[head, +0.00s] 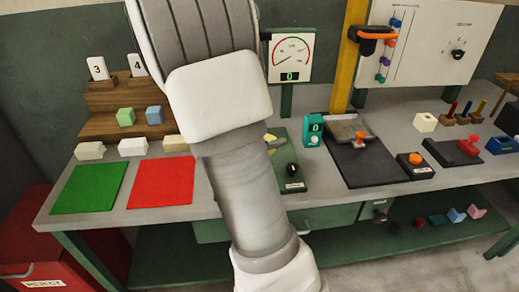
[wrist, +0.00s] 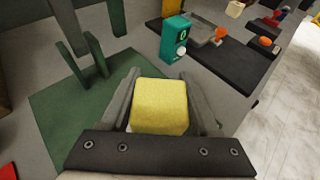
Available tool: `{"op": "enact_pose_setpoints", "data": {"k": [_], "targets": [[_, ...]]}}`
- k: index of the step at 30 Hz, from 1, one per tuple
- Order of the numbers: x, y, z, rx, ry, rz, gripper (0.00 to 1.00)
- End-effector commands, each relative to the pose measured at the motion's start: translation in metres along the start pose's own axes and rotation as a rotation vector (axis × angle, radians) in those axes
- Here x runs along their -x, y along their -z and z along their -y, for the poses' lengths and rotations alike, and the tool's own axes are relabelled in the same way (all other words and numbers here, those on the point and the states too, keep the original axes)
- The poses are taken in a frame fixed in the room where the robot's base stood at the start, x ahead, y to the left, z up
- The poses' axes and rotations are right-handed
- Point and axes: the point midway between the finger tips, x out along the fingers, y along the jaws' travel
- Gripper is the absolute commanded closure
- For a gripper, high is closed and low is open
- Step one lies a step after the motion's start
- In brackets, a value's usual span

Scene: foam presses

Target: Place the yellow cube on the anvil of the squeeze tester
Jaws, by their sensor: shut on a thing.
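My gripper (wrist: 163,98) is shut on the yellow cube (wrist: 161,105), with one finger on each side of it in the wrist view. The cube is held over or beside a dark green base plate (wrist: 50,98), which looks like the squeeze tester's. Upright green plates (wrist: 97,54) stand on it, left of and beyond the cube and apart from it. I cannot tell which part is the anvil. A dial gauge (head: 291,52) stands behind; my arm hides much of the tester.
A teal meter (wrist: 175,40) stands beyond the cube, by a black press base (head: 365,165). A black knob (head: 292,169) is on the green base. Green (head: 90,186) and red (head: 160,182) mats lie left. Several foam blocks (head: 132,147) sit behind them.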

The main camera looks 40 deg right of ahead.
Motion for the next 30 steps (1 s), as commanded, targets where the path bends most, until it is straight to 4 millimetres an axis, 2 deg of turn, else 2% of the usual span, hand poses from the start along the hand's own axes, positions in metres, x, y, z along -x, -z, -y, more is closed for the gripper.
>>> {"op": "enact_pose_setpoints", "data": {"k": [3, 9, 11, 18, 30], "targets": [[-0.012, 0.009, -0.019, 0.002, 0.0, 0.001, 0.91], [-0.021, 0.016, -0.036, -0.001, 0.0, 0.001, 0.91], [-0.022, 0.019, -0.037, 0.001, 0.0, 0.0, 0.91], [-0.035, 0.051, -0.036, 0.003, 0.001, 0.0, 0.91], [-0.037, 0.056, -0.036, 0.0, -0.001, 0.0, 0.91]]}}
